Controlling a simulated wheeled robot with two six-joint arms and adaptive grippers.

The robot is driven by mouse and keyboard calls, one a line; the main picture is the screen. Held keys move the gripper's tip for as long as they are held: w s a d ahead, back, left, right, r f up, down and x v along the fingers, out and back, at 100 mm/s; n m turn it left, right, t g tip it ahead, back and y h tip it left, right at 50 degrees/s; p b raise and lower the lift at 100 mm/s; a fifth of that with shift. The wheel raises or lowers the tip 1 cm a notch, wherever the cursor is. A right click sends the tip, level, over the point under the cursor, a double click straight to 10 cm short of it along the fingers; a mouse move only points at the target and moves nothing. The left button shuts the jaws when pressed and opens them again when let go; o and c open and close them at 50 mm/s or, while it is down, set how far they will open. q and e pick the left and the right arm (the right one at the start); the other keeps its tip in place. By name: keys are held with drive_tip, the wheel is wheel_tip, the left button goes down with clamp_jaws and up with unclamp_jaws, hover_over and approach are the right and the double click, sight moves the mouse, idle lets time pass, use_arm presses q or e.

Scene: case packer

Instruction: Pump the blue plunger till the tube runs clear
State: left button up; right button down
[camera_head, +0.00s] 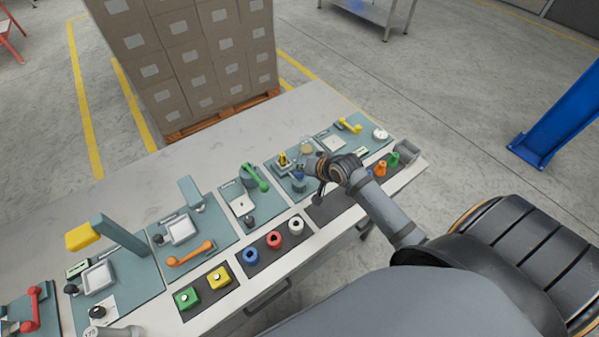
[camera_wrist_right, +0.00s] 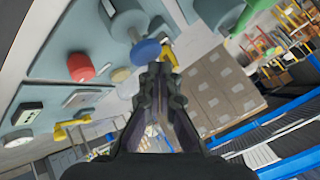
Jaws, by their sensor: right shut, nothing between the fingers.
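The blue plunger (camera_head: 299,172) stands on a teal station plate (camera_head: 271,167) at the right part of the table. In the right wrist view it is a blue round head (camera_wrist_right: 146,52) on a grey cylindrical body (camera_wrist_right: 127,20). My right gripper (camera_head: 316,181) is beside the plunger. Its fingertips (camera_wrist_right: 161,70) are together and empty, close to the blue head; I cannot tell whether they touch it. The arm hides part of the station in the head view. I cannot make out the tube or its colour.
A yellow-handled part (camera_head: 283,160) and a green lever (camera_head: 256,178) are close by on the left. Blue, red and white rings (camera_head: 274,239) sit in a dark tray nearer the front. Orange and green cones (camera_head: 379,169) stand to the right. The back of the table (camera_head: 150,175) is clear.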

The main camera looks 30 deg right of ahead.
sight(301, 174)
drive_tip(key=shift+s+f+b, duration=0.1)
drive_tip(key=shift+f+b, duration=0.3)
drive_tip(key=shift+f, duration=0.95)
idle(0.9)
drive_tip(key=shift+r, duration=0.1)
drive_tip(key=shift+r+p, duration=1.65)
drive_tip(key=shift+p, duration=0.6)
wheel_tip(301, 174, up, 3)
drive_tip(key=p, duration=0.3)
drive_tip(key=shift+r+p, duration=0.5)
drive_tip(key=shift+r, duration=0.55)
drive_tip(key=shift+f, duration=0.1)
